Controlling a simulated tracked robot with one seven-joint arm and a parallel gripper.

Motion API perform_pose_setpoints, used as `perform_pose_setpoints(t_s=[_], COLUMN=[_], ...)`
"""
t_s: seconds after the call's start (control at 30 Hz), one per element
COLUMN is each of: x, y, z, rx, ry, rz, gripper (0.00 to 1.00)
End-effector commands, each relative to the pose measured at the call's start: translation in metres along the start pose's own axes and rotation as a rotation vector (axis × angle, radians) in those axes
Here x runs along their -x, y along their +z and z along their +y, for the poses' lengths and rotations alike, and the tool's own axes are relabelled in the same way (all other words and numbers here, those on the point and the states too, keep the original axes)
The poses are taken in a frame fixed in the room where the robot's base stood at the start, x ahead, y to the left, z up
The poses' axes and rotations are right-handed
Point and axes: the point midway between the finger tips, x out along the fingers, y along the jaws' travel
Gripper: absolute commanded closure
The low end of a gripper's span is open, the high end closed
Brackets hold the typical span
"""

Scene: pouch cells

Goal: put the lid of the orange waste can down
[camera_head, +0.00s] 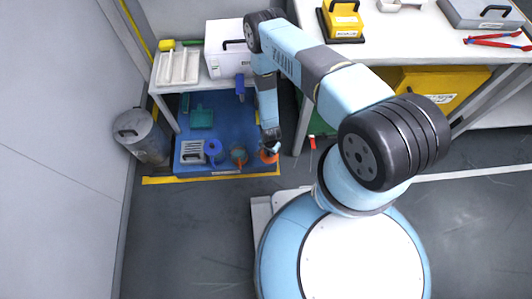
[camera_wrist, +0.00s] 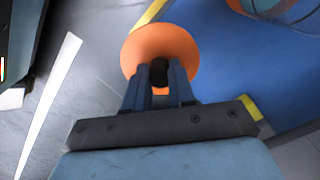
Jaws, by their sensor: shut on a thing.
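An orange round lid (camera_wrist: 150,42) with a dark knob (camera_wrist: 159,71) is at my gripper's fingertips in the wrist view. My gripper (camera_wrist: 160,82) is shut on the knob, with one finger on each side. In the head view, the orange lid (camera_head: 268,157) shows at the right front corner of the blue mat, under my gripper (camera_head: 270,147), which is small and partly hidden there. No can body is clearly visible beneath the lid. I cannot tell whether the lid rests on something or hangs free.
A round grey-blue item with orange (camera_head: 238,156) stands just left of the lid. A blue item (camera_head: 214,151) and a grey slotted box (camera_head: 191,152) stand farther left on the blue mat (camera_head: 222,138). A grey bin (camera_head: 143,137) stands by the wall. The front floor is clear.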

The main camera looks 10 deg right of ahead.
Motion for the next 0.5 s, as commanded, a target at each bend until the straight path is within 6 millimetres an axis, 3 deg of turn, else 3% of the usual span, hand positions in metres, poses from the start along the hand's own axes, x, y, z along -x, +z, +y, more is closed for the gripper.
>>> perform_pose_setpoints(t_s=[0.2,0.5], x=[-0.036,-0.053], y=[-0.013,-0.020], z=[-0.022,-0.035], rx=[0.002,0.004], ry=[0.002,0.003], rz=[0.000,-0.002], gripper=[1.00,1.00])
